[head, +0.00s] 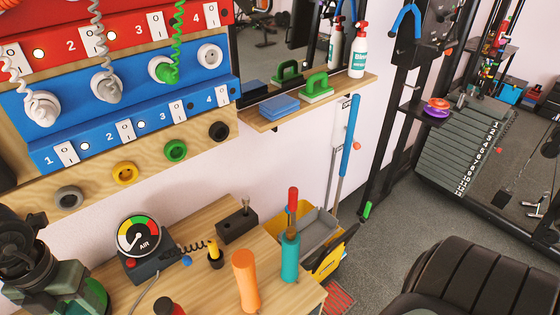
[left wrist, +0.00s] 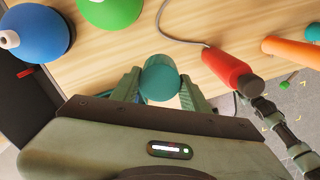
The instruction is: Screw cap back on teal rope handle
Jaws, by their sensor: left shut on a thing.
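My left gripper (left wrist: 160,94) is shut on a short teal cylinder (left wrist: 160,84), seen end-on between its two green fingers in the left wrist view. I cannot tell whether this is the cap or a handle. In the head view my left arm shows at the lower left, but its fingertips and what they hold are out of sight.
An orange handle (head: 246,278) stands left of the teal one. A red handle (left wrist: 228,68), an air gauge (head: 138,238), a dark block (head: 237,224) and a green dome (left wrist: 110,8) are also on the bench (head: 208,285). A yellow bucket (head: 332,257) stands beyond its right end.

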